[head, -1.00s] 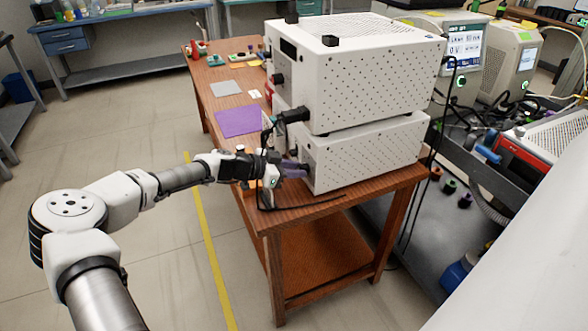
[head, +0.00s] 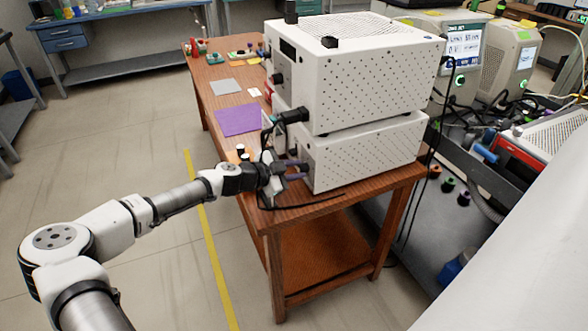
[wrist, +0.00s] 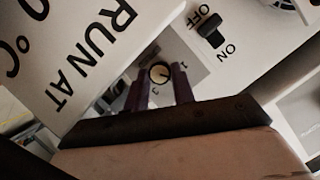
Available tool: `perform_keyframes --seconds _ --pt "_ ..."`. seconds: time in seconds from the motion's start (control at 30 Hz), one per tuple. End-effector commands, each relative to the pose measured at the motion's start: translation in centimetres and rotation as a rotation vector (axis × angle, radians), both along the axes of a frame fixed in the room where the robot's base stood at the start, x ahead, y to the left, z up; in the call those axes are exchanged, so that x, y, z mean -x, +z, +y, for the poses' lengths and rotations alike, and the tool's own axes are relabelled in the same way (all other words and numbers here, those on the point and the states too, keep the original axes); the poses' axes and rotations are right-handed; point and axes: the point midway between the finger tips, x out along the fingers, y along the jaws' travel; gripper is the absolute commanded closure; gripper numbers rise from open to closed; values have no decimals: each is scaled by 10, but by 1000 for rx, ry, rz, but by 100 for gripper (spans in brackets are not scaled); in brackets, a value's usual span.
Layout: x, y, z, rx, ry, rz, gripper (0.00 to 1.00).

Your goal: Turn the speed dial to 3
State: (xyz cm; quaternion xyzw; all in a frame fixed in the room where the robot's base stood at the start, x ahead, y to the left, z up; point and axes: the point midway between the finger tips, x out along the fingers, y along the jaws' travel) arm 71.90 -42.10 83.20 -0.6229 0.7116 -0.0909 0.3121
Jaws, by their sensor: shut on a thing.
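The speed dial (wrist: 159,73) is a small round knob with a pale face and a dark rim, on a grey panel of the lower white box (head: 365,155). In the wrist view, a "1" shows to its right and a "3" just below it. A dark pointer mark on its face is too small to read surely. My gripper (head: 298,169) is at the front of the lower box, its purple fingers shut on the dial from both sides. In the head view the dial is hidden by the gripper and the box.
An ON/OFF rocker switch (wrist: 212,30) is close to the dial. A larger white box (head: 370,75) is stacked on top. A black cable runs beside my gripper on the wooden table (head: 290,222). A purple mat (head: 238,120) and small items lie further back.

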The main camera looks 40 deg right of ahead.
Motion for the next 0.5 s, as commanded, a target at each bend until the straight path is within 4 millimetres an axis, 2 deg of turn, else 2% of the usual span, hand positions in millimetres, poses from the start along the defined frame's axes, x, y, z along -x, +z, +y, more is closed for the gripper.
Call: perform_keyframes --seconds 0.5 --pt "1 1 0 10 -1 -37 98"
